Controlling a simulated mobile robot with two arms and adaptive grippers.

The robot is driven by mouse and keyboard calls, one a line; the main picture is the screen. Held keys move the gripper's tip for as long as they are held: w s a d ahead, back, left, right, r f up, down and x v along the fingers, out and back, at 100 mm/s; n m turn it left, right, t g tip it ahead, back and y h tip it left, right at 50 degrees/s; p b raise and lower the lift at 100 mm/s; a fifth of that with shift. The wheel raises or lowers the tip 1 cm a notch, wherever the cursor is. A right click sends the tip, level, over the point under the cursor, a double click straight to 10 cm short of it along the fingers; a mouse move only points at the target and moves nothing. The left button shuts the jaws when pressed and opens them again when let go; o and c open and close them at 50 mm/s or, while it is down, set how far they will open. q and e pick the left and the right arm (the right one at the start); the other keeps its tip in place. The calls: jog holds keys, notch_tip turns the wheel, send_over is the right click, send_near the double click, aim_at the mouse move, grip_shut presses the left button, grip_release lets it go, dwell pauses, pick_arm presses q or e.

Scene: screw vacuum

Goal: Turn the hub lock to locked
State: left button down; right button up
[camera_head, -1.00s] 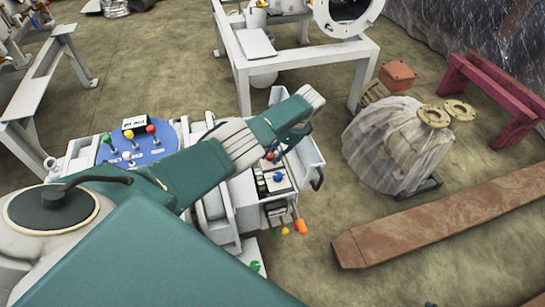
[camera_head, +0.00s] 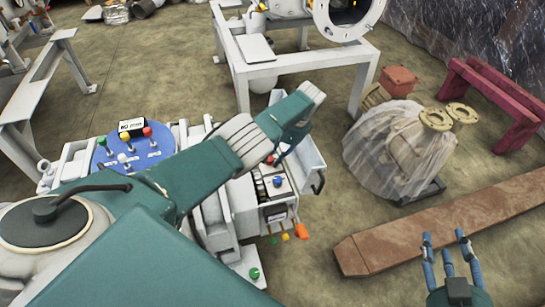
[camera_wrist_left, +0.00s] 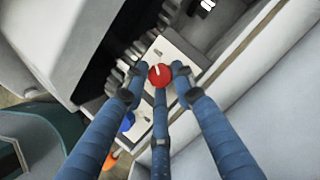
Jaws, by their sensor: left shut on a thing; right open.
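A round red knob (camera_wrist_left: 159,76) with a white pointer line sits on a pale panel (camera_wrist_left: 172,52) in the left wrist view. I cannot read any label by it, so I cannot tell its setting. My left gripper (camera_wrist_left: 158,80) has its three blue fingers closed around this knob. In the head view the left gripper (camera_head: 276,156) is at the white machine, mostly hidden by my green arm. A blue knob (camera_wrist_left: 127,121) is beside the fingers, and also shows in the head view (camera_head: 277,181). My right gripper (camera_head: 449,246) is open and empty at the lower right, above the floor.
A blue round panel (camera_head: 112,160) with several coloured knobs is at the left. Orange (camera_head: 301,231) and green (camera_head: 254,273) handles are low on the machine. A rusty beam (camera_head: 450,222) and a plastic-wrapped part (camera_head: 393,150) lie right, with floor between.

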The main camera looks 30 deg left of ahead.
pick_arm(q)
jog(key=shift+w+a+r, duration=0.15)
jog(key=shift+a+r, duration=0.1)
jog(key=shift+a, duration=0.15)
jog(key=c, duration=1.5)
grip_release()
jog(key=shift+o, duration=0.2)
jog(key=shift+d+f, duration=0.1)
jog(key=v, duration=1.2)
jog(key=shift+s, duration=0.2)
